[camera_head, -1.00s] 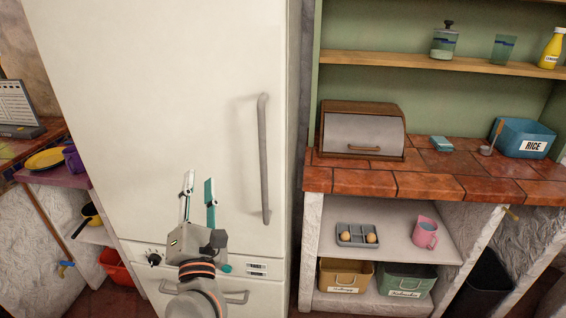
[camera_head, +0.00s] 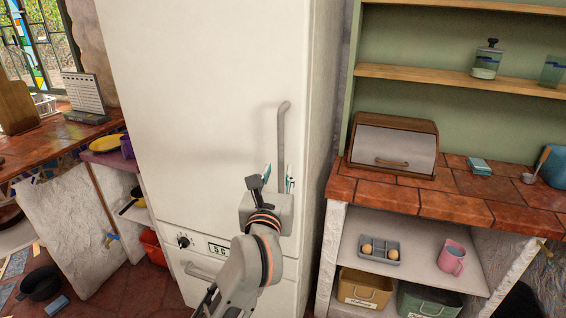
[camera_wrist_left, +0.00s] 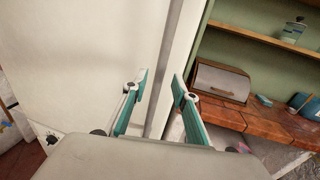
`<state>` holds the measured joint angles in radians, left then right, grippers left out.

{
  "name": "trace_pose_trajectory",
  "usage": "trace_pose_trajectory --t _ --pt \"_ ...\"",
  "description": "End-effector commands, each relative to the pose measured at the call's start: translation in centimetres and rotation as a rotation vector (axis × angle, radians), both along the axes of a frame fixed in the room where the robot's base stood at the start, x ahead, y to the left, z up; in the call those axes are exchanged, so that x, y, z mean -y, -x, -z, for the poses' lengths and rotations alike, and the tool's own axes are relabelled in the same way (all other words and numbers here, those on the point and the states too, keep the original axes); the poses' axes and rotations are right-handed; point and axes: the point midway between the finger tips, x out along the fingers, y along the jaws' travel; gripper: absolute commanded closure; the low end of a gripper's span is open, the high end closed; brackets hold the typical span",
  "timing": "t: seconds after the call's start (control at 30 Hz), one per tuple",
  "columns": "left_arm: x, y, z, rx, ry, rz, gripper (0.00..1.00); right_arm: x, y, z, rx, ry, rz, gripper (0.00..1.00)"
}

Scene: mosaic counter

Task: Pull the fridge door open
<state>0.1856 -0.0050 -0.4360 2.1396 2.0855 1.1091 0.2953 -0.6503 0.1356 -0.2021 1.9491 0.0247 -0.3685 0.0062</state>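The fridge door (camera_head: 195,120) is a tall cream panel and looks shut. Its long grey vertical handle (camera_head: 282,138) is near the door's right edge. My left gripper (camera_head: 278,178) is in front of the lower part of the handle, with one teal finger on each side of it. In the left wrist view the fingers (camera_wrist_left: 160,85) are apart, and the grey handle (camera_wrist_left: 174,45) runs between them. I cannot tell whether either finger touches it. My wrist hides the handle's lower end. My right gripper is not in view.
A brick-topped counter (camera_head: 415,195) with a bread box (camera_head: 393,148) stands close right of the fridge. A lower shelf there holds a pink mug (camera_head: 452,258) and a grey egg tray (camera_head: 378,250). At left are a counter, a red bin (camera_head: 153,247) and a dark pot (camera_head: 40,284) on the floor.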

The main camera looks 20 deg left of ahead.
Motion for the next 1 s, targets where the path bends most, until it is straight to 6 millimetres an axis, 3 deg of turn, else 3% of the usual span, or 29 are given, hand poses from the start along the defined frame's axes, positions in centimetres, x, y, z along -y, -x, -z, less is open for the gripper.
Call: trace_pose_trajectory --t 0.3,0.7,0.73,0.83,1.0 --pt "-0.7 -4.5 -0.1 0.001 -0.004 -0.001 0.72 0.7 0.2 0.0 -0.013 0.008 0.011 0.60" --pt "-0.9 -5.4 0.0 0.002 -0.002 0.000 0.72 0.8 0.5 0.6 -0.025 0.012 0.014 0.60" --pt "-0.9 -5.4 0.0 0.002 -0.002 0.000 0.74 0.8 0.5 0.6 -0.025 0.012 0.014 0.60" --pt "-0.9 -5.4 0.0 0.001 -0.002 0.000 1.00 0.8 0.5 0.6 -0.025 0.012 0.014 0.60" --pt "-0.9 -5.4 0.0 0.001 -0.002 0.000 1.00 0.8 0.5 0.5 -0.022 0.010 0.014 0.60"
